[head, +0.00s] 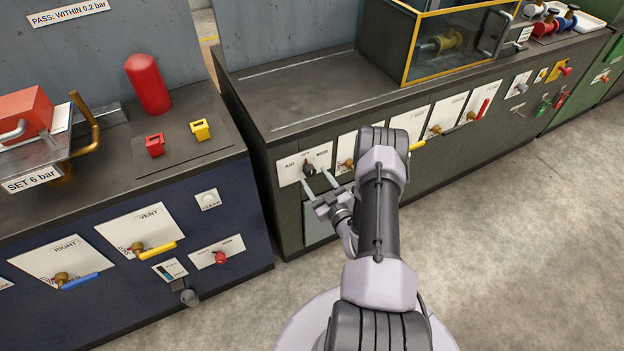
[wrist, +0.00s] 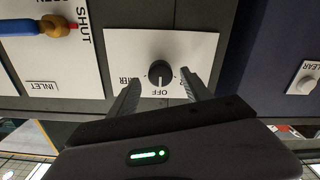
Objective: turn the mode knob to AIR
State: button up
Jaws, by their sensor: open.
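The mode knob (head: 309,169) is a small black dial on a white plate (head: 290,172) on the front of the dark grey cabinet. In the wrist view the knob (wrist: 160,73) is near the middle, and the plate's lettering is upside down. Its pale mark points to OFF. The ending of WATER shows at the left; the label at the right is mostly hidden by a finger. My gripper (head: 316,180) is open and empty in front of the plate. In the wrist view its fingertips (wrist: 160,87) lie either side of the knob, with gaps; contact is not visible.
An inlet valve (wrist: 57,25) with a blue lever is beside the plate. A CLEAR button (wrist: 307,78) is on the neighbouring blue cabinet (head: 120,285). Below that button is a red knob (head: 220,258). The floor (head: 510,220) at right is open.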

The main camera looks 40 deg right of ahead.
jog(key=shift+x, duration=1.3)
grip_shut()
jog(key=shift+a+n, duration=0.1)
jog(key=shift+n, duration=0.2)
jog(key=n, duration=1.1)
jog(key=shift+f+b, duration=0.1)
jog(key=shift+b, duration=0.25)
jog(key=shift+n, duration=0.3)
grip_release()
